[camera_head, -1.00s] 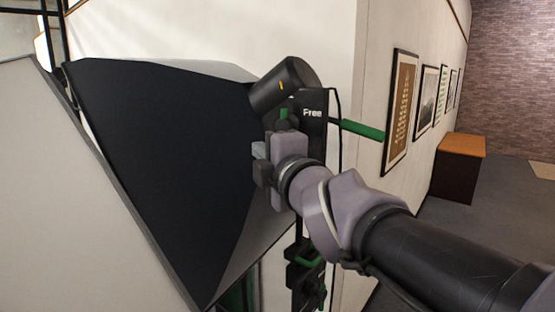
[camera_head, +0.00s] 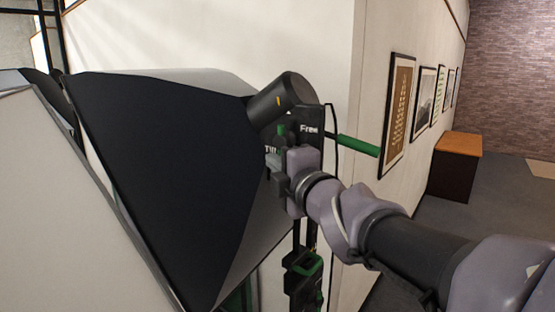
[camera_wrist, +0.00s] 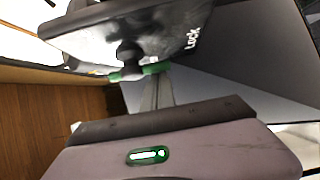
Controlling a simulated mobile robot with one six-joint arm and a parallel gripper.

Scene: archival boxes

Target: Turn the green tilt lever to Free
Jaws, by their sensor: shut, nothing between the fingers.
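The lamp head's black panel (camera_head: 312,145) bears the word "Free" at its upper right and part of a "Tilt" label at its left. A small green lever (camera_head: 281,130) stands on the panel, left of "Free". In the wrist view a green lever (camera_wrist: 155,68) lies beside a dark knob, with "Lock" printed to its right. My gripper (camera_head: 274,165) is shut and empty, just below the small lever in the head view. In the wrist view its fingers (camera_wrist: 152,92) point toward the lever; I cannot tell whether they touch it.
A large black softbox (camera_head: 165,150) fills the left. A long green handle (camera_head: 357,145) sticks out to the right. A black and green clamp (camera_head: 303,275) is below on the stand. A wall with framed pictures (camera_head: 398,110) and a wooden cabinet (camera_head: 456,165) are at right.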

